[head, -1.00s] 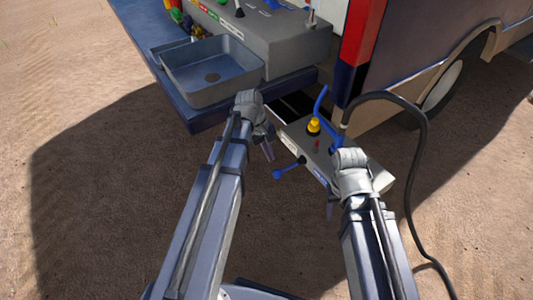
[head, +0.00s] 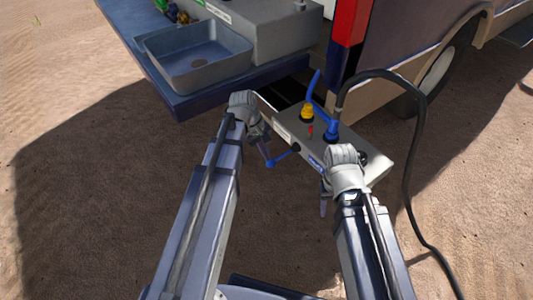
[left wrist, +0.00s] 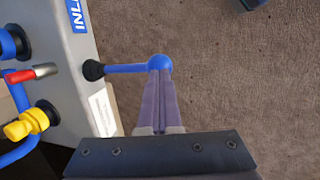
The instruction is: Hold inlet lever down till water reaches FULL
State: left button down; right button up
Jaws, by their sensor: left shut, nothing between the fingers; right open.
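The inlet lever (head: 282,156) is a blue rod with a ball end, sticking out from a black pivot on the side of the grey valve panel (head: 345,160). In the left wrist view the lever (left wrist: 125,68) runs sideways to its blue ball. My left gripper (head: 266,160) is shut and empty, its fingertips at the ball. In the left wrist view the left gripper's closed fingers (left wrist: 160,76) overlap the ball; I cannot tell whether they touch it. My right gripper (head: 324,208) is open, in front of the panel. No water level or FULL mark is readable.
A black hose (head: 415,130) loops down at the right. A grey sink (head: 195,58) stands on the blue bench at upper left. Open dirt lies left.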

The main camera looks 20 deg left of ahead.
pick_arm(q)
notch_tip(320, 180, down, 7)
jog(key=t+h+b, duration=0.2)
jog(key=b, duration=0.7)
jog(key=shift+s+f+t, duration=0.2)
jog(key=shift+s+t, duration=0.05)
jog(key=shift+t, duration=0.15)
pick_arm(e)
notch_tip(320, 180, down, 10)
pick_arm(q)
jog(key=shift+a+b, duration=0.1)
jog(key=shift+b, duration=0.2)
jog(key=shift+f+m, duration=0.1)
jog(key=shift+m, duration=0.2)
pick_arm(e)
jog(key=shift+d, duration=0.1)
dwell(0.8)
pick_arm(q)
jog(key=shift+s, duration=0.1)
pick_arm(e)
jog(key=shift+r, duration=0.1)
dwell(2.4)
